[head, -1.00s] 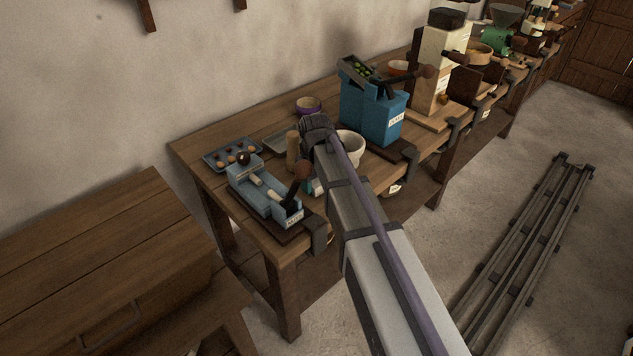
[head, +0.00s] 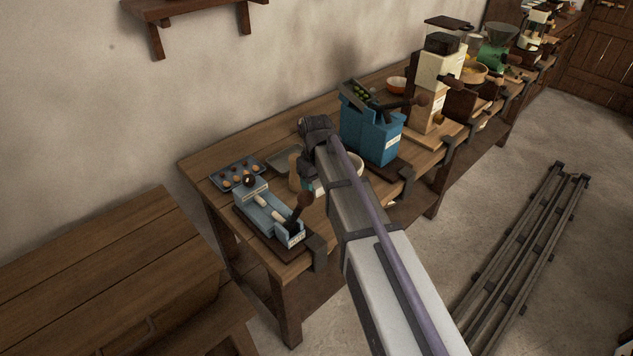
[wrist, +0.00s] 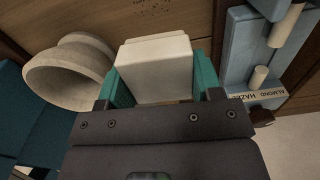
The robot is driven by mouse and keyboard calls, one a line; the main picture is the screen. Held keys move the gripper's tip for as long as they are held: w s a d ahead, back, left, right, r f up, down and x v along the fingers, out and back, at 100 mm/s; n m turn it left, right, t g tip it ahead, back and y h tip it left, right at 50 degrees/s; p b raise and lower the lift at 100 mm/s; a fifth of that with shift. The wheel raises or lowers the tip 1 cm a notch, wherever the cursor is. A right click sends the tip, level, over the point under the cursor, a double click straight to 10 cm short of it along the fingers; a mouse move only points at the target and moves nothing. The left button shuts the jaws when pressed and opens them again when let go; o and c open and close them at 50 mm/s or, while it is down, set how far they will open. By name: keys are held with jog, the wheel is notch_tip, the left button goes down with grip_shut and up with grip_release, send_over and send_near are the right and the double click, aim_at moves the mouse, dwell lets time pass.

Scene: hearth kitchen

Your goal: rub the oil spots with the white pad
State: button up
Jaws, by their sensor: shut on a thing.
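The white pad (wrist: 155,68) is a pale block held between the teal fingers of my gripper (wrist: 162,88) in the wrist view. My gripper is shut on it. The oil spots (wrist: 153,6) show as small dark specks on the wooden bench top at the upper edge of the wrist view, beyond the pad. I cannot tell whether the pad touches the wood. In the head view my gripper (head: 309,187) is low over the bench, mostly hidden by my own arm.
A pale bowl (wrist: 68,76) stands close left of the pad. A light-blue nut cracker (wrist: 238,50) is close on the right. In the head view a tray of nuts (head: 238,174) lies behind it, and a blue machine (head: 372,138) stands right of my arm.

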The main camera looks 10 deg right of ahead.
jog(key=shift+r, duration=0.6)
jog(key=shift+f, duration=0.15)
